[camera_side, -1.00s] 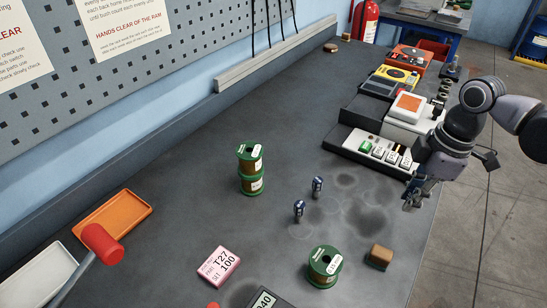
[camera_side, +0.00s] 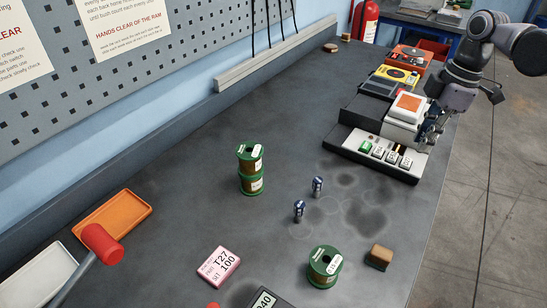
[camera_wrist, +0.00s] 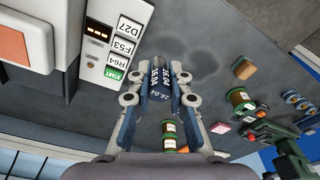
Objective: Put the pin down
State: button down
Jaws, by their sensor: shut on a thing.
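My gripper (camera_wrist: 160,88) is shut on a dark blue pin (camera_wrist: 159,82) with white lettering, held between the two fingertips in the wrist view. In the side view my gripper (camera_side: 430,132) is at the right, beside the white button panel, and the held pin is too small to make out there. Two similar blue-and-white pins, a nearer one (camera_side: 299,209) and a farther one (camera_side: 317,186), stand upright on the dark bench in the side view, well to the left of my gripper.
A panel with labelled keys (camera_side: 376,152) and a unit with an orange button (camera_side: 408,105) are close to my gripper. Green spools (camera_side: 251,170), another spool (camera_side: 324,267) and a brown block (camera_side: 379,257) stand on the bench. The bench middle is largely clear.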

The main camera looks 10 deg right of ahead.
jog(key=w+a+f, duration=0.1)
jog(key=w+a, duration=0.1)
jog(key=w, duration=0.6)
jog(key=shift+n, duration=0.3)
jog(key=w+a+f, duration=0.1)
jog(key=a+f, duration=0.1)
jog(key=a, duration=0.1)
jog(key=a+f, duration=0.2)
jog(key=a, duration=0.2)
jog(key=w+a+f, duration=0.1)
jog(key=a+f, duration=0.2)
jog(key=shift+w+a, duration=0.35)
jog(key=shift+a+f, duration=0.15)
jog(key=shift+f, duration=2)
jog(key=shift+f, duration=0.15)
jog(key=c, duration=1.3)
grip_release()
jog(key=shift+o, duration=0.2)
